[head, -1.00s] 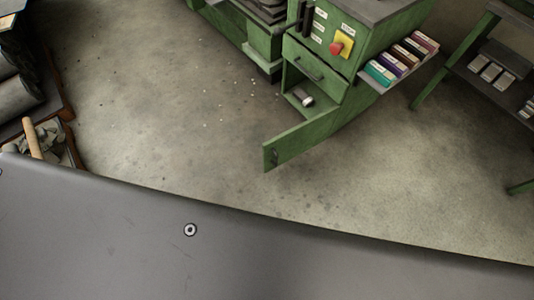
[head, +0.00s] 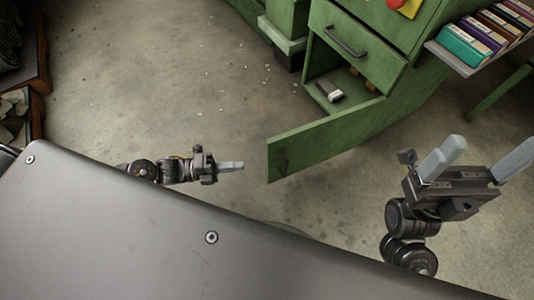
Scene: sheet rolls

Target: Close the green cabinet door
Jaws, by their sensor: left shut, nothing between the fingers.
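The green cabinet door (head: 325,142) stands wide open, swung out from the green cabinet (head: 375,25) toward the lower left. Its dark handle (head: 283,161) is near the free end. My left gripper (head: 238,165) is shut and empty, a little left of the door's free end and apart from it in the picture. My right gripper (head: 479,160) is open and empty, with its fingers wide apart, to the right of the door and apart from it.
A drawer (head: 355,45) with a handle sits above the open compartment, where a small dark and white object (head: 329,92) lies. A side shelf (head: 465,62) holds several coloured boxes (head: 495,28). The concrete floor (head: 170,80) left of the door is clear.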

